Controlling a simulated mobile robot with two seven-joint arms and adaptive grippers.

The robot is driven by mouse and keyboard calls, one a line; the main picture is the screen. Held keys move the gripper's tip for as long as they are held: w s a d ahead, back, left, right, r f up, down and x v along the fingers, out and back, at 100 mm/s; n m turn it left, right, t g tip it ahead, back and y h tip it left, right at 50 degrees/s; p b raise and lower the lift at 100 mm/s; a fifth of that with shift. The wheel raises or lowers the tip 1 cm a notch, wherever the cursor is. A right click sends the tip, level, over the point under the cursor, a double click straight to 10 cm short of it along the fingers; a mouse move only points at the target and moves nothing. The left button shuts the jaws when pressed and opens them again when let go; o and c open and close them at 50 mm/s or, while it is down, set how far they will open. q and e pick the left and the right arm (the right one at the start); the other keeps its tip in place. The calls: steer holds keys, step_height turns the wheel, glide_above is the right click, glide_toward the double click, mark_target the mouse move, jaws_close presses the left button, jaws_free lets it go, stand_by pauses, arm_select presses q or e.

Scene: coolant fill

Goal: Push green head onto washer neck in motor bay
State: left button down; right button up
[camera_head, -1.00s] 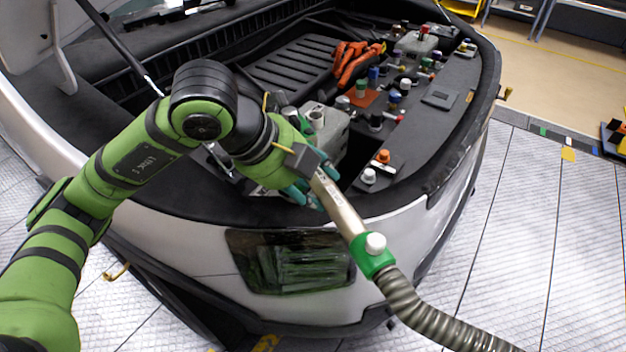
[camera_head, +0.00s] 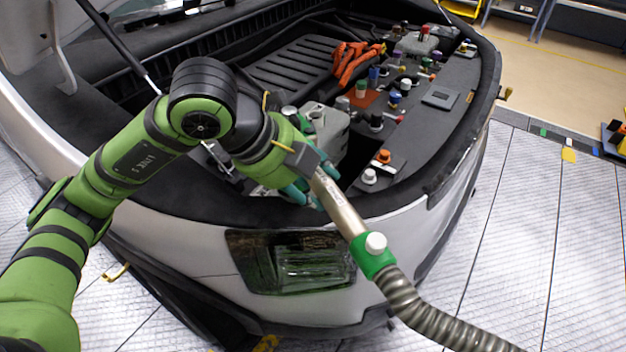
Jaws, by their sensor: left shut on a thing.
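My left gripper (camera_head: 308,188) is over the front edge of the open motor bay, its teal fingers shut on the fill head. The fill head (camera_head: 340,207) is a metallic tube with a green collar (camera_head: 372,254) and white knob at its lower end. A ribbed grey hose (camera_head: 430,318) runs from the collar to the bottom right. The head's far end is hidden behind the gripper and wrist, so I cannot tell whether it touches a neck. I cannot make out for sure which capped neck is the washer neck. My right gripper is not in view.
The motor bay holds a grey reservoir (camera_head: 322,127), orange cables (camera_head: 357,62) and several coloured caps. An orange cap (camera_head: 383,156) and a white cap (camera_head: 369,176) stand at the near right. A raised lid strut (camera_head: 118,45) is at upper left.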

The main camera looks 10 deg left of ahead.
arm_select(q)
steer(key=shift+b, duration=0.35)
stand_by(0.9)
steer(key=shift+f+b, duration=1.9)
steer(key=shift+b, duration=0.05)
steer(key=c, duration=0.5)
jaws_free()
steer(key=shift+c, duration=0.2)
steer(key=v, duration=1.2)
